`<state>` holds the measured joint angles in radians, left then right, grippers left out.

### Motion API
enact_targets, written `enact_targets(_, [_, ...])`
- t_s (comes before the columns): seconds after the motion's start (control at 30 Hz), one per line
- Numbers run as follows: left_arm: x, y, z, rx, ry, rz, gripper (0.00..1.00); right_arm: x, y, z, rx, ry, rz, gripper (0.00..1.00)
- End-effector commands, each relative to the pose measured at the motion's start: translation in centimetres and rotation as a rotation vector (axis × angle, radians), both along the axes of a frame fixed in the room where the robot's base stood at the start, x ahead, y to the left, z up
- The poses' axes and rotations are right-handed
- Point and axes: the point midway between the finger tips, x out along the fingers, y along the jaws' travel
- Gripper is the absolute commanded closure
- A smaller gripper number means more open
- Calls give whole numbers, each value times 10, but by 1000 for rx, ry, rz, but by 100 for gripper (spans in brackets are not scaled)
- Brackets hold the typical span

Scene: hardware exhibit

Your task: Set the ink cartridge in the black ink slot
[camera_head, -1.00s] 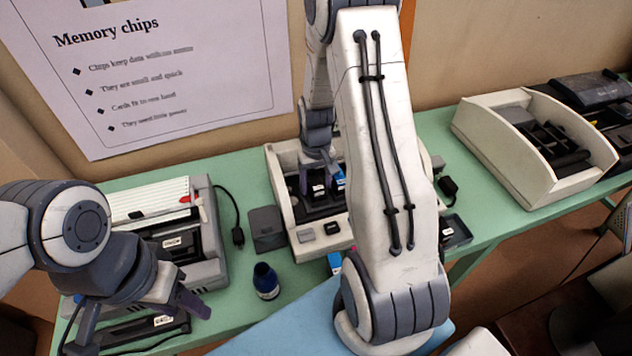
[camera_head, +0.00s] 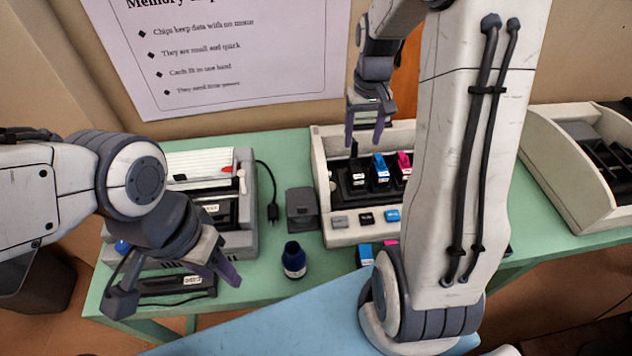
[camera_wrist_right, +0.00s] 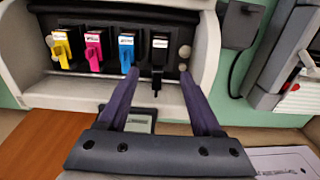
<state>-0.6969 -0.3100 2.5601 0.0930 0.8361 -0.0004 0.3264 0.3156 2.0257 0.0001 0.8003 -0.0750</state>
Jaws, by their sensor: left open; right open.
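The black ink cartridge (camera_head: 357,176) stands in the end slot of the cream printer (camera_head: 322,190), left of the cyan cartridge (camera_head: 380,171) and the magenta cartridge (camera_head: 404,166). My right gripper (camera_head: 366,138) is open and empty above and behind it, apart from it. In the right wrist view the black cartridge (camera_wrist_right: 159,53) shows beyond and between the open fingertips (camera_wrist_right: 160,74), with a yellow cartridge (camera_wrist_right: 62,47) at the row's far end. Whether the black cartridge sits fully down I cannot tell. My left gripper (camera_head: 178,284) is open and empty over the table's left part.
Another cream machine (camera_head: 570,190) stands at right. My right arm hides the printer's right part.

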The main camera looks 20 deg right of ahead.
Motion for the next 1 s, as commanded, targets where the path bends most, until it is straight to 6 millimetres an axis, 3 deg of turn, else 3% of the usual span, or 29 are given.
enact_targets(0.07, [0,0,0,0,0,0,50,-1,13,4,1,-3,28,34])
enact_targets(0.13, [0,0,0,0,0,0,50,-4,38,10,4,-9,83,34])
enact_targets(0.27, [0,0,0,0,0,0,50,-29,116,27,15,-25,265,34])
enact_targets(0.4, [0,0,0,0,0,0,50,-86,194,42,38,-38,501,34])
enact_targets(0.5, [0,0,0,0,0,0,50,-132,228,46,53,-42,650,34])
enact_targets(0.6, [0,0,0,0,0,0,50,-171,246,47,69,-43,768,34])
enact_targets(0.7, [0,0,0,0,0,0,50,-196,253,47,78,-42,844,34])
enact_targets(0.83, [0,0,0,0,0,0,50,-210,256,46,84,-40,886,34])
enact_targets(1.0, [0,0,0,0,0,0,50,-211,256,45,84,-39,889,34])
